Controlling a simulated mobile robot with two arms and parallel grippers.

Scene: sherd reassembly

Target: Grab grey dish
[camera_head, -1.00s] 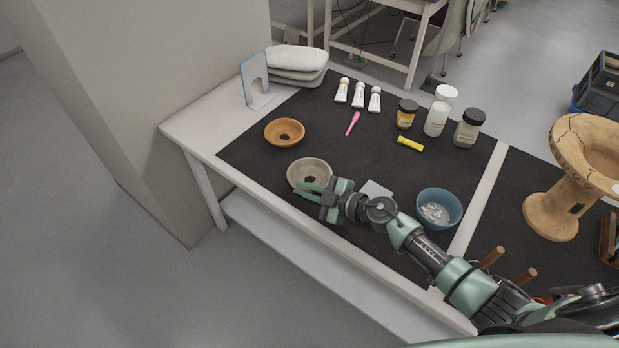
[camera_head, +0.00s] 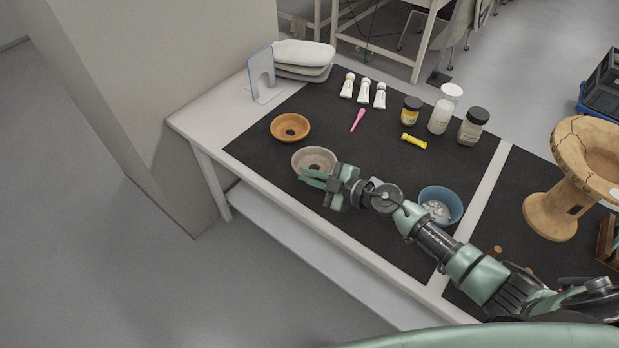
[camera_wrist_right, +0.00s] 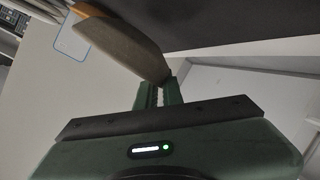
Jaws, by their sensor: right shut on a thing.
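The grey dish (camera_head: 326,157) is round and shallow, with a dark spot in its middle, near the front edge of the black mat. My right gripper (camera_head: 311,179) is shut on the near side of its rim. In the right wrist view the dish (camera_wrist_right: 122,46) shows from its side, its edge between the fingertips of my right gripper (camera_wrist_right: 160,92). The dish looks slightly raised off the mat; the gap beneath it is not clearly seen. My left gripper is not in view.
An orange-brown bowl (camera_head: 290,127) lies just behind and left of the dish. A blue bowl (camera_head: 455,219) with white pieces stands beside my right arm. Tubes, jars, a pink tool (camera_head: 358,120) and a yellow tube (camera_head: 414,141) lie farther back. A cracked vessel (camera_head: 549,211) stands right.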

